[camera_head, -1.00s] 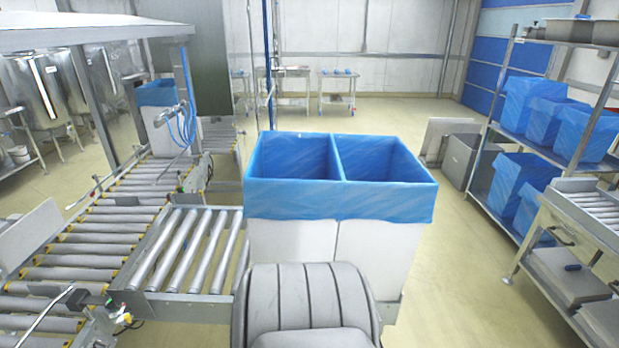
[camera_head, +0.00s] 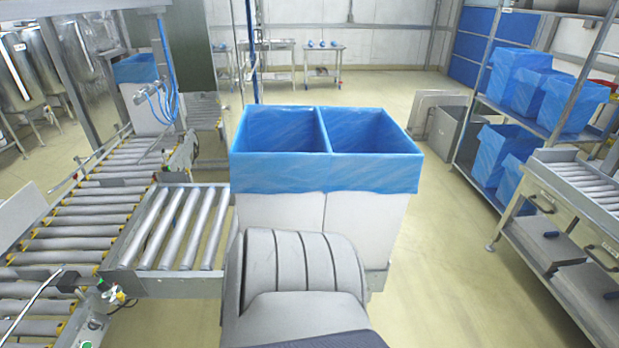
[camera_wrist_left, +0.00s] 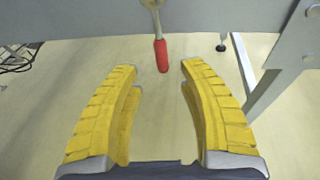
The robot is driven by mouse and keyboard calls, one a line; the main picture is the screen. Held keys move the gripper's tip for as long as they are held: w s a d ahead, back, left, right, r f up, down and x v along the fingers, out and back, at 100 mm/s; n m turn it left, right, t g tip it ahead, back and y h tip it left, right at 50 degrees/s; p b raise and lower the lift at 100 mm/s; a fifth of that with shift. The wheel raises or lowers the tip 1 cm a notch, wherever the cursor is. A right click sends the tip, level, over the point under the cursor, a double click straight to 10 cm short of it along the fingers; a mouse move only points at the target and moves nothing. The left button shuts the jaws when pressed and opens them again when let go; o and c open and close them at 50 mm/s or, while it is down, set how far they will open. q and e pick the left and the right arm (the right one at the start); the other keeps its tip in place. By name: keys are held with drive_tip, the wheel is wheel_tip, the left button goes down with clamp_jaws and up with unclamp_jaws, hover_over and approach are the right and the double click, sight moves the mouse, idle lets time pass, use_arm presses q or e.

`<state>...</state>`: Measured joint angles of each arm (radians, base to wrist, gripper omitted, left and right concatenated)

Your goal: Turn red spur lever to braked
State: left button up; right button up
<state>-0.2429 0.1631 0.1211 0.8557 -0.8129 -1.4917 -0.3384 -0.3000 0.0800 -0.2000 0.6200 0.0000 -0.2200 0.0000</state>
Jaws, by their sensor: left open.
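In the left wrist view a lever with a red handle (camera_wrist_left: 161,55) hangs from a grey metal beam (camera_wrist_left: 70,18), its red end pointing down. My left gripper (camera_wrist_left: 158,75) is open, with its two yellow fingers spread. The red handle shows between and beyond the fingertips, and the gripper does not hold it. The lever cannot be made out in the head view. Neither gripper shows in the head view.
Two white boxes with blue liners (camera_head: 325,175) stand side by side ahead. A roller conveyor (camera_head: 178,228) is at left. Shelving with blue-lined boxes (camera_head: 515,85) and a roller bench (camera_head: 585,185) stand at right. The floor (camera_head: 440,260) between is open.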

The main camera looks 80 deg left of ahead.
use_arm(q)
drive_tip(key=shift+v, duration=1.7)
drive_tip(key=s+d+f+n+t+h, duration=0.1)
drive_tip(key=s+d+f+n+h, duration=0.1)
drive_tip(key=d+f+n+h, duration=0.9)
drive_tip(key=s+d+f+n+t+h, duration=0.1)
drive_tip(key=d+f, duration=0.4)
drive_tip(key=d, duration=0.5)
drive_tip(key=s+d+f+n+t+h, duration=0.1)
drive_tip(key=s+d+f+h, duration=0.1)
drive_tip(key=d+f, duration=0.4)
drive_tip(key=s+d, duration=0.1)
drive_tip(key=d, duration=0.3)
drive_tip(key=shift+s+n+h, duration=0.3)
drive_tip(key=shift+n+h, duration=0.1)
